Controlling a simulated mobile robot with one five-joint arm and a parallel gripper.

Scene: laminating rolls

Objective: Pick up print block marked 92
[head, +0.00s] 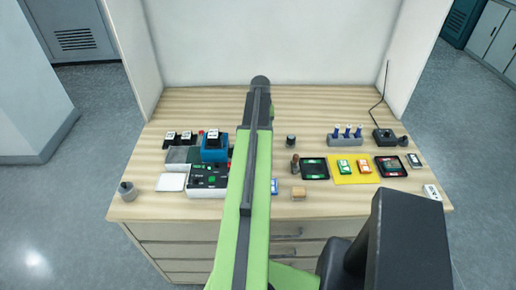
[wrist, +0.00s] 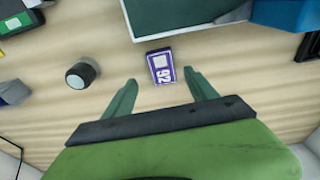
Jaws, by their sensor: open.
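The print block marked 92 (wrist: 162,66) is a small purple block with a white label, lying on the wood-grain worktop in the wrist view. My gripper (wrist: 160,77) is open and empty. Its two green fingers point at the block, one to each side, with the block at the gap between their tips. Clear space shows between the block and each finger; the height above the worktop is hard to tell. In the head view my arm crosses the middle of the table, and I cannot make out the 92 there.
A dark round knob-like piece (wrist: 81,75) stands left of the block in the wrist view. A grey-edged dark tray (wrist: 182,22) lies just beyond the block. In the head view, a blue stand (head: 215,153) is left of my arm and a yellow mat (head: 343,180) right.

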